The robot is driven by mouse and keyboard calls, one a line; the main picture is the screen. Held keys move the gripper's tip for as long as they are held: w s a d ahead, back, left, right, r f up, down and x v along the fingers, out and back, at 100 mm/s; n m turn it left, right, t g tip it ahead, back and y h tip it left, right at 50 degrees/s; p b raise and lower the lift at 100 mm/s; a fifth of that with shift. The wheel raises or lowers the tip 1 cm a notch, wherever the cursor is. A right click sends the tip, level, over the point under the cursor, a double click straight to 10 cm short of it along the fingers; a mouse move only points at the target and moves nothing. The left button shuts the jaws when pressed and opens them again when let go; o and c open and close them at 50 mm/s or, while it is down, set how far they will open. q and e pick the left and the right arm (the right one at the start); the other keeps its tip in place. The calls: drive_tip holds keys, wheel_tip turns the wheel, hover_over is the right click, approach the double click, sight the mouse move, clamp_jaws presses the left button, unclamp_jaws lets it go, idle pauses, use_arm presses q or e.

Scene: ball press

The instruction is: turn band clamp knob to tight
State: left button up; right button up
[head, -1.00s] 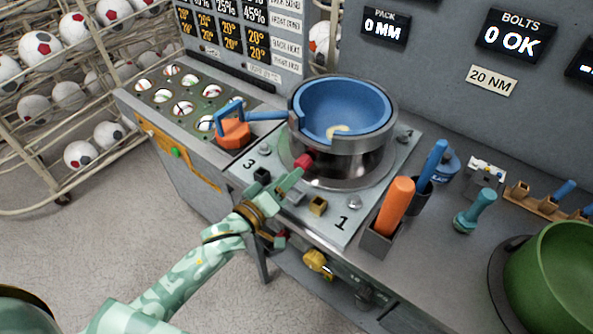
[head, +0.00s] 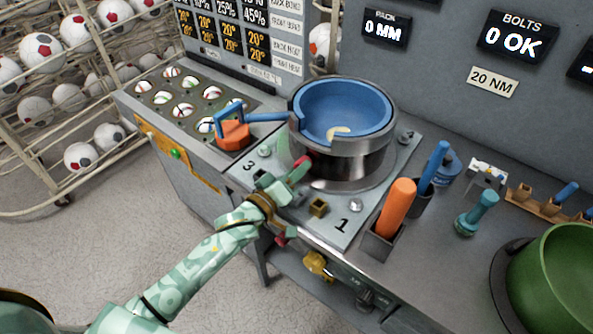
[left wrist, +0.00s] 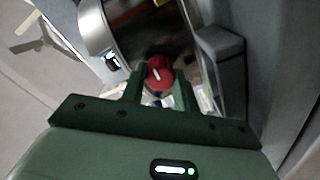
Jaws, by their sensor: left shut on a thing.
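The band clamp knob is red and sits low on the front of the steel press ring (head: 345,160) in the head view. In the left wrist view the red knob (left wrist: 160,73) is round with a white pointer mark, between my two dark green fingers. My left gripper (head: 297,174) is shut on the knob, with a finger on each side of it. The fingers hide part of the knob in the head view. The ring surrounds a blue bowl (head: 345,105) with a small pale piece in it. My right gripper is not in view.
An orange-handled tool (head: 397,205) and a blue-handled tool (head: 434,165) stand in holders at the right. A green bowl (head: 550,275) is farther right. An orange block (head: 232,135) with a blue handle is left of the ring. Ball racks (head: 60,130) stand at the far left.

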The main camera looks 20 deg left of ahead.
use_arm(q)
drive_tip(key=shift+r+m+p, duration=0.1)
drive_tip(key=shift+m+p, duration=0.55)
drive_tip(key=shift+m, duration=0.25)
drive_tip(key=shift+m+p, duration=0.7)
drive_tip(key=shift+m, duration=0.5)
drive_tip(key=m+p, duration=0.1)
drive_tip(key=m, duration=0.4)
drive_tip(key=shift+m+p, duration=0.3)
drive_tip(key=m, duration=0.3)
drive_tip(key=shift+m, duration=2.5)
drive_tip(key=shift+f, duration=0.2)
